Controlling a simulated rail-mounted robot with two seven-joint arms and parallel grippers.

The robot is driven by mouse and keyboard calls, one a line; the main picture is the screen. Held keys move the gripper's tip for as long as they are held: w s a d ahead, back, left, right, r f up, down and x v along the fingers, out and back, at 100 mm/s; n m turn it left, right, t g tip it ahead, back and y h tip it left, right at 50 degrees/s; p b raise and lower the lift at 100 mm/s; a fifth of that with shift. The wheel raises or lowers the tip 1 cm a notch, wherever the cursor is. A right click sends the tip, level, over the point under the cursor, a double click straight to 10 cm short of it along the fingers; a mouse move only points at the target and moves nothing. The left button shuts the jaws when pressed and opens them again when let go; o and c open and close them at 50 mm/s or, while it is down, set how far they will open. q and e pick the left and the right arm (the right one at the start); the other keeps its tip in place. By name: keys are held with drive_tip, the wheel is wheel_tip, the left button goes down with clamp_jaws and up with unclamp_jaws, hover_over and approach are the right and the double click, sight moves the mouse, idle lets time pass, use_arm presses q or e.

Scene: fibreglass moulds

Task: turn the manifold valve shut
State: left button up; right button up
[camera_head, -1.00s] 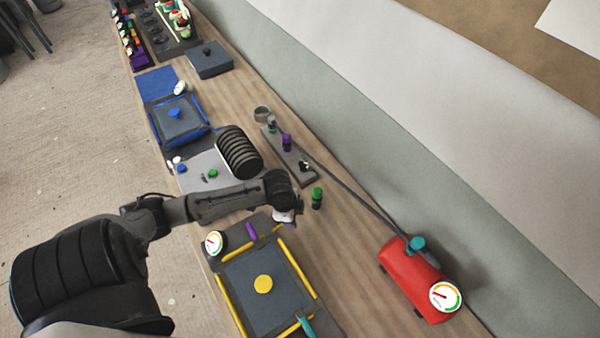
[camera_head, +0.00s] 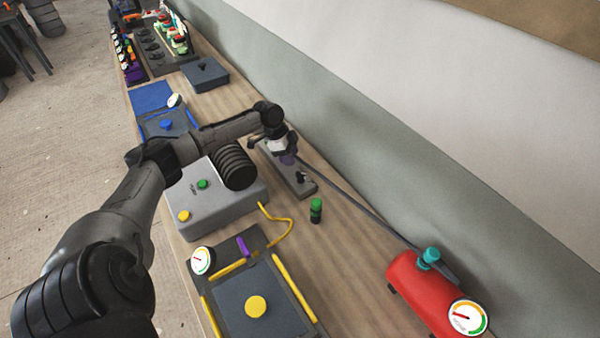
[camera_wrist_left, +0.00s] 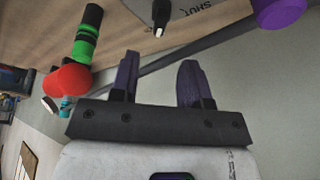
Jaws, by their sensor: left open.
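The manifold is a grey bar (camera_head: 304,188) on the bench near the wall, with a dark hose running from it toward a red tank. Its small black valve lever (camera_head: 300,176) has a white tip. In the left wrist view the lever (camera_wrist_left: 161,14) stands beyond my fingertips, beside a grey plate (camera_wrist_left: 200,8) marked "SHUT". My left gripper (camera_head: 286,157) is above the manifold's far part, and the arm hides some of it. In the wrist view its two purple fingers (camera_wrist_left: 158,72) are apart with nothing between them. My right gripper does not show.
The red tank (camera_head: 428,290) with a gauge is at the right. A grey box (camera_head: 218,205) with black coils and a yellow-edged mould (camera_head: 255,285) lie nearby. Bare wood shows right of the mould.

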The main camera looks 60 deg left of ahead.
sight(301, 173)
use_arm(q)
drive_tip(key=x, duration=0.8)
drive_tip(key=shift+d+f, duration=0.15)
drive_tip(key=shift+f, duration=0.1)
drive_tip(key=shift+r, duration=0.1)
drive_tip(key=c, duration=0.7)
